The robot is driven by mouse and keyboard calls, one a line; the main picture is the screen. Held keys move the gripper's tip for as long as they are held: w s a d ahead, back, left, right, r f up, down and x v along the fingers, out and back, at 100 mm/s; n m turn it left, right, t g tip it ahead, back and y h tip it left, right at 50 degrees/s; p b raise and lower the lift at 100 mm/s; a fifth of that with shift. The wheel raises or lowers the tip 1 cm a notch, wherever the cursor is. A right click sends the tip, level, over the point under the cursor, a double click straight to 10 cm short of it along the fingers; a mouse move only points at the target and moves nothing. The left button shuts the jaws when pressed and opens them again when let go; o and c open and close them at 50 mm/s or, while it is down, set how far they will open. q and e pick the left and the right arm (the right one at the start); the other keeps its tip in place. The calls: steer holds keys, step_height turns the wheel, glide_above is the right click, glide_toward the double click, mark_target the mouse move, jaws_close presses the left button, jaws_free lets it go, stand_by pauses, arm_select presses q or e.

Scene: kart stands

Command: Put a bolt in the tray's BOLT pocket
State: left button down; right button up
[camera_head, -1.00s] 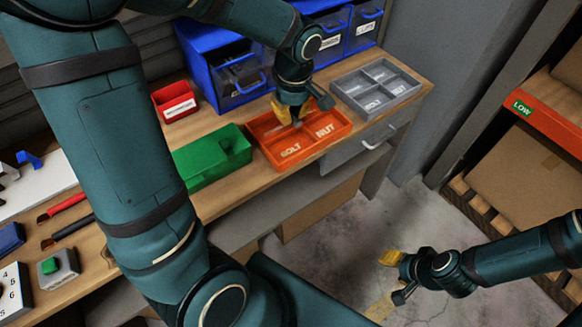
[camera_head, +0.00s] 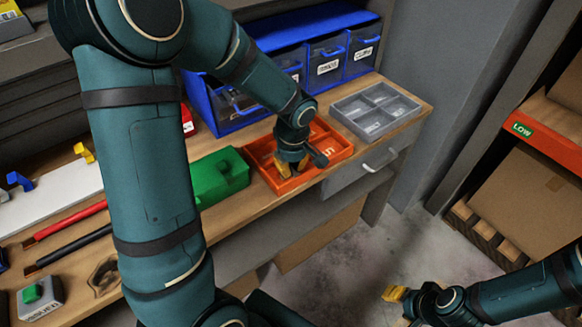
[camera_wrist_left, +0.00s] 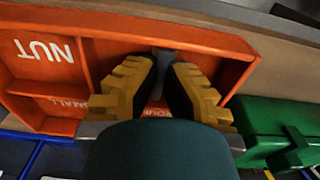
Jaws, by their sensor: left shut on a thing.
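The orange tray (camera_head: 338,153) sits on the workbench; its NUT label shows in the left wrist view, where the tray's wall (camera_wrist_left: 215,50) is also in sight. My left gripper (camera_head: 290,168) points down at the tray's front left pocket, the one labelled BOLT, and hides that label. In the left wrist view my left gripper (camera_wrist_left: 165,80) has its yellow fingers shut on a grey bolt (camera_wrist_left: 165,58), seen only in part between the fingertips. I cannot tell whether the bolt touches the pocket floor. My right gripper (camera_head: 396,294) hangs low at the right, away from the bench; its opening is unclear.
A green box (camera_head: 217,178) stands just left of the tray. A grey divided tray (camera_head: 375,110) is to its right, and blue drawer bins (camera_head: 325,50) stand behind. A drawer handle (camera_head: 380,160) sticks out below the bench edge. A shelf with cartons (camera_head: 530,195) stands right.

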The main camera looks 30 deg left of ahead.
mark_target(293, 170)
arm_select(q)
steer(key=shift+f, duration=0.1)
steer(key=c, duration=1.1)
jaws_free()
steer(key=shift+c, duration=0.2)
steer(key=shift+r, duration=0.45)
step_height(293, 170, up, 11)
steer(key=p, duration=0.2)
steer(key=shift+s+d+r+p, duration=0.15)
steer(key=shift+d+r+p, duration=0.05)
steer(key=shift+d+p, duration=0.2)
